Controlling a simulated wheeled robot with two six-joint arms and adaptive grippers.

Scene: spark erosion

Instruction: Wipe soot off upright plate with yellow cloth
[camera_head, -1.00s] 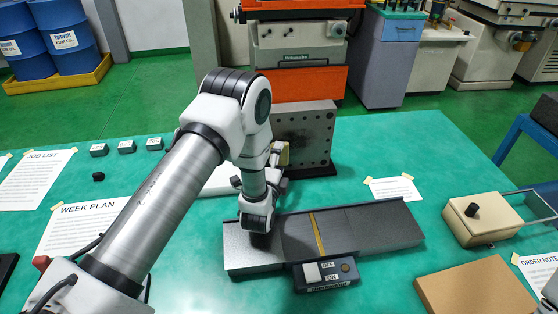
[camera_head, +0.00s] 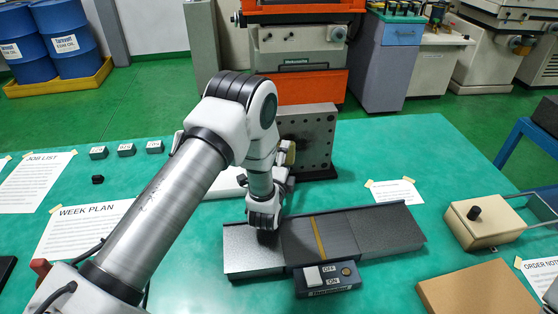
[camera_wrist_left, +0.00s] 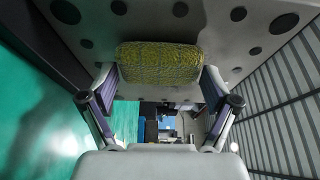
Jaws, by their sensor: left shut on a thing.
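The upright plate (camera_head: 315,130) is grey with several dark holes and stands behind the long magnetic bed. It fills much of the left wrist view (camera_wrist_left: 225,25), where I cannot tell soot clearly from shadow. The yellow cloth (camera_wrist_left: 160,62) is a speckled yellow-green pad between my left fingertips, up against the plate face or very close to it. In the head view only its edge (camera_head: 291,152) shows. My left gripper (camera_head: 283,165) is shut on the cloth, low in front of the plate's left part. The arm hides the plate's left side. My right gripper is not in view.
A long grey bed (camera_head: 375,232) with a brass strip lies in front of the plate, with an on/off switch box (camera_head: 327,277) before it. A beige box (camera_head: 482,220) and a brown board (camera_head: 476,288) lie at the right.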

